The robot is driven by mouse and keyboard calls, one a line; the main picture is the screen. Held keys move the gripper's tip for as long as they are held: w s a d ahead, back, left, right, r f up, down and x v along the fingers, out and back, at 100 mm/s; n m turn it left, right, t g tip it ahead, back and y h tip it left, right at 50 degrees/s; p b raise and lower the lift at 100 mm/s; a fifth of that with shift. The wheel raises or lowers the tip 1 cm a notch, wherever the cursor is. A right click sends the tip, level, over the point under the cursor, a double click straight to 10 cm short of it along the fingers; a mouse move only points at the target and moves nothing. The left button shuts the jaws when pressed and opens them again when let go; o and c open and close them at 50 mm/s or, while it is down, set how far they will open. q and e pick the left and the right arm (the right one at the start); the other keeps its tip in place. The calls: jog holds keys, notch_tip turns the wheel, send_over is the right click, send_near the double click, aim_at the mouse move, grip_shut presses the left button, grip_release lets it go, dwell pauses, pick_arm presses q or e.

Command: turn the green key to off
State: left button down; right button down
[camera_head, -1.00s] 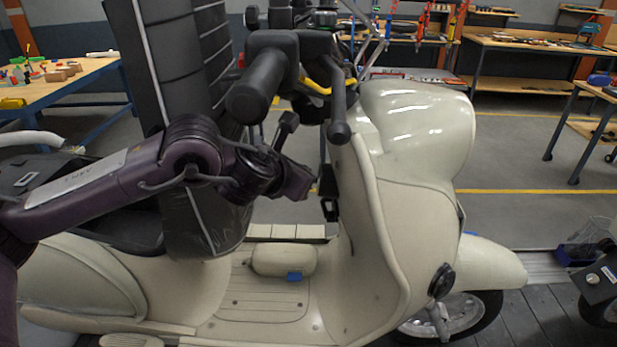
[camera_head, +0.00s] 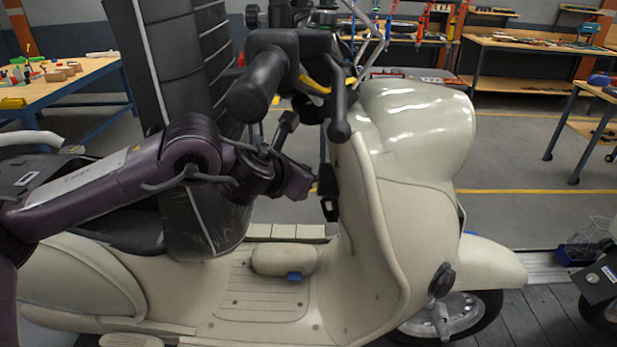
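A cream scooter (camera_head: 405,215) stands side-on, its black handlebar grip (camera_head: 256,92) pointing toward me. My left arm comes in from the left, and my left gripper (camera_head: 303,184) is at the inner side of the scooter's front shield, below the handlebar. Its tips are close to a small black part (camera_head: 329,190) on that shield; I cannot tell whether they touch. The fingers are too small and dark to show whether they are open or shut. I cannot make out the green key or its position. My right gripper is not in view.
The brake lever (camera_head: 339,115) hangs just above and right of the gripper. A tall black padded seat-like piece (camera_head: 185,90) rises behind my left arm. Workbenches (camera_head: 535,50) stand farther back.

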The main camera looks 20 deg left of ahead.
pick_arm(q)
jog(key=shift+f+b, duration=0.6)
jog(key=shift+f, duration=0.2)
dwell(0.7)
jog(key=shift+s+f+b, duration=0.1)
jog(key=shift+f+b, duration=0.15)
jog(key=shift+b, duration=0.1)
dwell(0.6)
jog(key=shift+s+r, duration=0.1)
jog(key=r+p+v, duration=0.1)
jog(key=p+v, duration=0.4)
jog(key=v, duration=0.3)
jog(key=shift+w+r, duration=0.2)
dwell(0.9)
